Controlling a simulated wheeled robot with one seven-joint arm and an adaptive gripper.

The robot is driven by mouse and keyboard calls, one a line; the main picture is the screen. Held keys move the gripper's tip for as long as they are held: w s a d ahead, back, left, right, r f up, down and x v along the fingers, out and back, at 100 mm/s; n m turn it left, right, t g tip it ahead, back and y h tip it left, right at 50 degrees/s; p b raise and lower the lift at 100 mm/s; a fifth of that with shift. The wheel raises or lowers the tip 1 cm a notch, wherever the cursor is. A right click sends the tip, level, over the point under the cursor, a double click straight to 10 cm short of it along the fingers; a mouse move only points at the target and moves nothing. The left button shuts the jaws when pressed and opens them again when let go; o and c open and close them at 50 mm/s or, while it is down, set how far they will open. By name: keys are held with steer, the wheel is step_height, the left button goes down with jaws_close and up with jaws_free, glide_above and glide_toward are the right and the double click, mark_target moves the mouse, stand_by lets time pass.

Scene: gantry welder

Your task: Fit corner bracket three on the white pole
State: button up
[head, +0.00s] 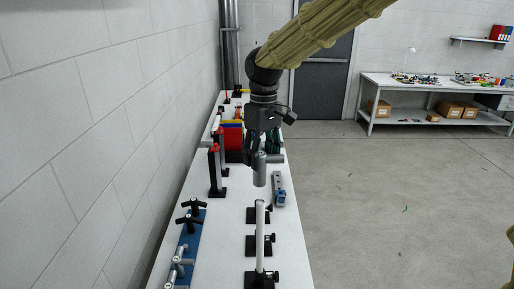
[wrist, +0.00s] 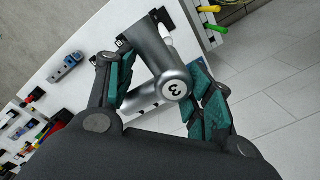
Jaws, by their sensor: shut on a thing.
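My gripper (head: 262,152) is shut on corner bracket three, a grey tubular metal bracket (head: 260,172). In the wrist view the bracket (wrist: 152,52) sits between the green finger pads, with a round label "3" on one end. In the wrist view a small white end, possibly the pole (wrist: 168,43), shows partly hidden behind the bracket.
A blue rack (head: 188,243) with black T-handles and grey brackets lies at left. A grey-blue clamp piece (head: 279,190) lies right of the bracket. Black posts with red tops (head: 215,170) stand near the wall.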

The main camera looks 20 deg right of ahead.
mark_target(263, 174)
steer(key=shift+s, duration=0.95)
steer(key=shift+f, duration=0.35)
steer(key=shift+w+f, duration=0.8)
steer(key=shift+f, duration=0.55)
steer(key=shift+s+f, duration=0.35)
steer(key=shift+s, duration=0.2)
steer(key=shift+w+f, duration=0.35)
steer(key=shift+s+r, duration=0.15)
steer(key=shift+s, duration=0.1)
steer(key=shift+w+f, duration=0.15)
steer(key=shift+f, duration=0.35)
